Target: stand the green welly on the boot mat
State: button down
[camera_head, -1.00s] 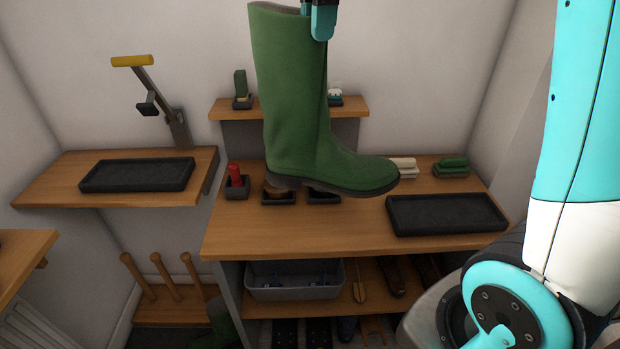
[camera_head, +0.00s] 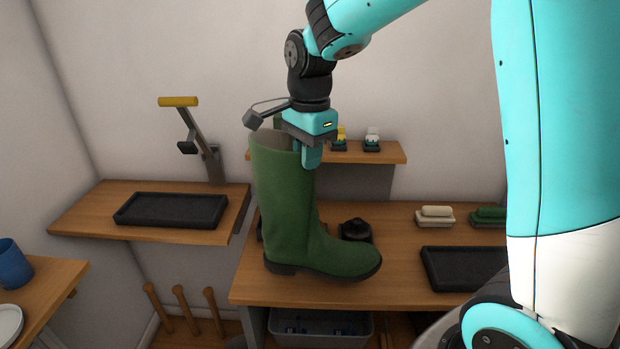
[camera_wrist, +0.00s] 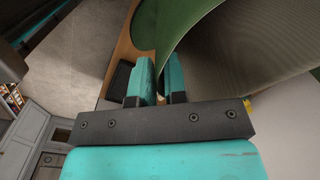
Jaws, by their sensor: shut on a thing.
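The green welly (camera_head: 292,215) is upright in the head view, toe to the right, over the left part of the bench. My gripper (camera_head: 308,158) is shut on the rim of its shaft from above. The wrist view shows the boot's green wall (camera_wrist: 197,28) running between my two fingers (camera_wrist: 160,80). I cannot tell whether the sole touches the bench or hangs just above it. A black shallow tray (camera_head: 465,268) lies on the bench to the right. Another black tray (camera_head: 171,209) lies on the left shelf. I cannot tell which is the boot mat.
The wooden bench (camera_head: 405,235) holds a dark round item (camera_head: 356,230) behind the toe and brushes (camera_head: 435,215) at the back. A yellow-handled lever (camera_head: 178,102) stands behind the left tray. A small shelf (camera_head: 385,153) is behind my gripper. Both trays look empty.

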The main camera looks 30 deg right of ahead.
jog(key=shift+f+p, duration=0.55)
jog(key=shift+f, duration=2.45)
jog(key=c, duration=1.2)
grip_release()
jog(key=shift+f, duration=0.1)
jog(key=shift+o, duration=0.2)
